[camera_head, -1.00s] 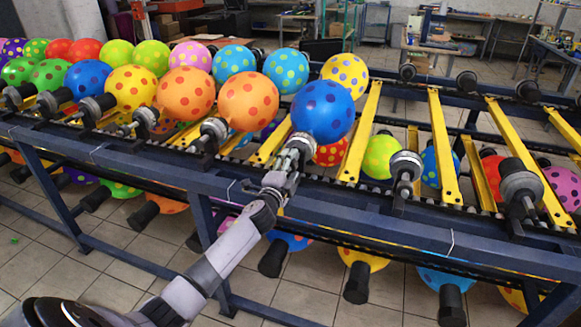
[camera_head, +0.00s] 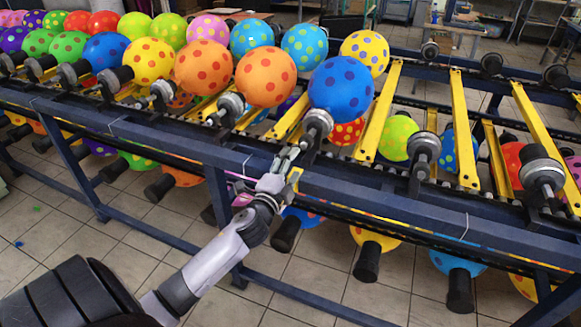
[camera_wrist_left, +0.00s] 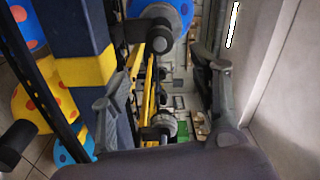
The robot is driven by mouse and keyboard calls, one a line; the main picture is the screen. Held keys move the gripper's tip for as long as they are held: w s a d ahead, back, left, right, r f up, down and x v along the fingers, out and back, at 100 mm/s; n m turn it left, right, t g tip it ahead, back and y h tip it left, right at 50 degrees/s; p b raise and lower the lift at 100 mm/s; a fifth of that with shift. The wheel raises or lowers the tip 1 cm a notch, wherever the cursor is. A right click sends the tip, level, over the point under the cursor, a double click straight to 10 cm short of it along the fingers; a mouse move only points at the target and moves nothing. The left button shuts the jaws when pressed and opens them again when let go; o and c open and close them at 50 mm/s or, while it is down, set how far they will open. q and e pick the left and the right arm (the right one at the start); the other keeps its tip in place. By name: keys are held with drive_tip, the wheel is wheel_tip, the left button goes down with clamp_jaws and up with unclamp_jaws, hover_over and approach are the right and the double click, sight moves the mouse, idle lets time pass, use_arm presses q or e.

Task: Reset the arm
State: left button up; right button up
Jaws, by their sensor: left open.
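My left gripper (camera_head: 284,158) is open and empty in the head view, just in front of the rack's front rail and below the blue balloon. The blue balloon with purple dots (camera_head: 341,88) sits on a grey and black holder (camera_head: 317,124) on the upper level. In the left wrist view the open fingers of my left gripper (camera_wrist_left: 160,100) are spread wide with nothing between them. Part of the blue balloon (camera_wrist_left: 178,12) and its holder (camera_wrist_left: 155,35) show beyond them. My right gripper is not in view.
The blue rack's front rail (camera_head: 400,200) runs across the view close to my left gripper. Several dotted balloons stand in rows to the left, and others hang below. An empty holder (camera_head: 424,150) stands to the right. Tiled floor (camera_head: 140,250) is free in front.

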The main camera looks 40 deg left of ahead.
use_arm(q)
drive_tip(key=shift+s, duration=0.1)
idle(0.5)
drive_tip(key=s+d+f+n+g, duration=0.4)
drive_tip(key=s+f, duration=0.2)
drive_tip(key=s, duration=0.1)
drive_tip(key=s+d+f+n+g, duration=0.4)
drive_tip(key=s+f, duration=0.2)
drive_tip(key=s, duration=0.1)
drive_tip(key=s+d+f+n+g+h, duration=0.25)
drive_tip(key=s+d, duration=0.35)
drive_tip(key=s, duration=0.3)
drive_tip(key=s+d+f+n+g+h, duration=0.1)
drive_tip(key=s+d+f+g+h, duration=0.1)
drive_tip(key=s+d+g, duration=0.45)
drive_tip(key=s+a+f+t, duration=0.1)
drive_tip(key=s+f+t, duration=0.15)
drive_tip(key=f, duration=2.25)
drive_tip(key=s+a+f+g, duration=0.2)
drive_tip(key=s+a+f, duration=0.1)
drive_tip(key=s+f, duration=1.3)
drive_tip(key=shift+s+a+f+m, duration=0.15)
drive_tip(key=shift+s+f+m, duration=0.25)
drive_tip(key=shift+s, duration=0.4)
